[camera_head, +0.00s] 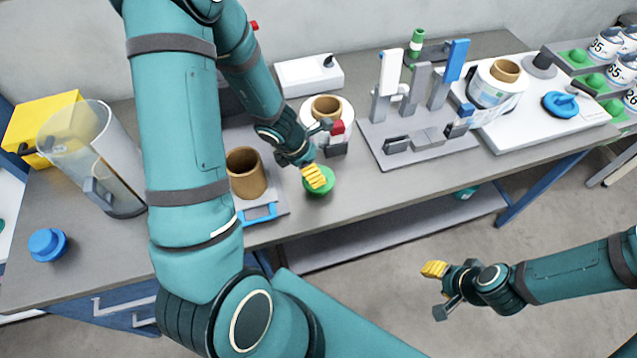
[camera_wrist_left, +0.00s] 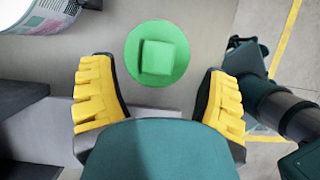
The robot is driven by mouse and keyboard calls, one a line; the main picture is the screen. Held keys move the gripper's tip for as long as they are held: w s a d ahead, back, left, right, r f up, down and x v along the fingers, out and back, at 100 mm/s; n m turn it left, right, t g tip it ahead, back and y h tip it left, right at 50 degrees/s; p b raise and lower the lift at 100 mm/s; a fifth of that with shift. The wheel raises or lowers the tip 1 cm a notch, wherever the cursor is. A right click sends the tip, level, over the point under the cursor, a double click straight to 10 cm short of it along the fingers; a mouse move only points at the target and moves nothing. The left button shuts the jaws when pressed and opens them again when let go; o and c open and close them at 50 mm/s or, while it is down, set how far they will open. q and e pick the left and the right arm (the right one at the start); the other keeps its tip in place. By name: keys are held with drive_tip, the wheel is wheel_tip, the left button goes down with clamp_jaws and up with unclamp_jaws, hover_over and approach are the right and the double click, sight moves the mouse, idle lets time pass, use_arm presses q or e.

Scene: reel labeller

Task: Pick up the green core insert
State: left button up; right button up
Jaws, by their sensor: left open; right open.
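The green core insert (camera_head: 321,182) stands on the grey bench near its front edge, right of a brown cardboard core. In the left wrist view the insert (camera_wrist_left: 158,53) is a round green disc with a square block on top. My left gripper (camera_head: 316,176) is over the insert, partly hiding it in the head view. In the left wrist view its yellow fingers (camera_wrist_left: 158,100) are spread wide, with the insert ahead between their lines and nothing held. My right gripper (camera_head: 437,290) is open and empty, out in front of the bench over the floor.
A brown core (camera_head: 246,172) on a grey plate stands left of the insert. A white reel (camera_head: 327,112) is behind it, and a grey fixture plate (camera_head: 415,141) with upright posts is to the right. A clear cylinder (camera_head: 95,160) and blue knob (camera_head: 47,244) are far left.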

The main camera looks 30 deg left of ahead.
use_arm(q)
drive_tip(key=b+x, duration=0.2)
drive_tip(key=x, duration=0.2)
drive_tip(key=shift+a+f, duration=0.1)
drive_tip(key=shift+f, duration=0.25)
drive_tip(key=c, duration=1.3)
